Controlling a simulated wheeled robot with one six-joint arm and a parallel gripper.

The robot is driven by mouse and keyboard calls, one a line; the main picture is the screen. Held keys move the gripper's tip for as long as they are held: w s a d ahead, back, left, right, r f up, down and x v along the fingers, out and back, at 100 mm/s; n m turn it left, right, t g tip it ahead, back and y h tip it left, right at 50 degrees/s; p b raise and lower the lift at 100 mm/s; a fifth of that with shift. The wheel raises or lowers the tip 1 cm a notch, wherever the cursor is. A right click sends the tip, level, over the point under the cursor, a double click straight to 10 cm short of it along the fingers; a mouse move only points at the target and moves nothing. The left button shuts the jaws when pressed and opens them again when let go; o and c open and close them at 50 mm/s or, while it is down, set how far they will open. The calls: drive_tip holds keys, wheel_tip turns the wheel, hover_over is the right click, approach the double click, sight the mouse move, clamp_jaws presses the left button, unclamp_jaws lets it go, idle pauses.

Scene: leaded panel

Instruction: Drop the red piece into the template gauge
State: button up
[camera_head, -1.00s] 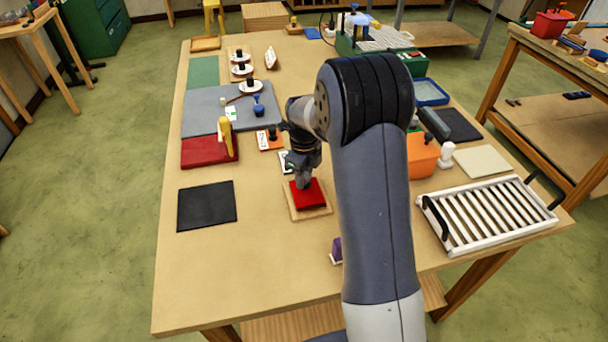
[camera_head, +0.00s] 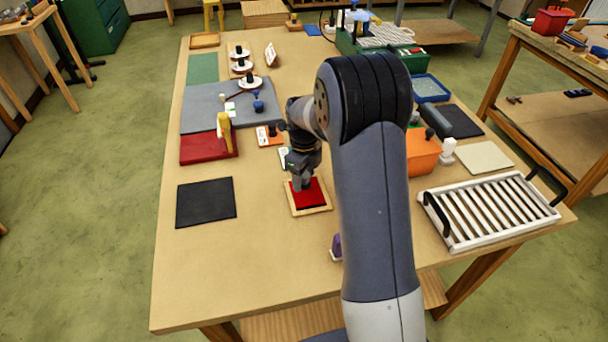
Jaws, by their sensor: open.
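The red piece (camera_head: 309,196) lies within the wooden frame of the template gauge (camera_head: 313,212), near the middle of the table. It looks flat, with the pale rim showing around it; whether it is fully seated on every side I cannot tell. My gripper (camera_head: 303,187) is open, just above the far left part of the red piece. It hides that part of the piece and the rim. The small gap between the fingertips and the piece is hard to judge.
A small purple-topped block (camera_head: 336,247) stands in front. A white slatted rack (camera_head: 488,210) and an orange bin (camera_head: 422,152) are right of my arm. The front left tabletop is clear.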

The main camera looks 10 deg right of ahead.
wheel_tip(320, 180, up, 11)
drive_tip(key=b, duration=0.1)
idle(0.5)
drive_tip(key=shift+f, duration=0.15)
wheel_tip(320, 180, down, 11)
drive_tip(key=shift+r+p, duration=0.2)
drive_tip(key=shift+p, duration=0.45)
drive_tip(key=shift+r, duration=0.35)
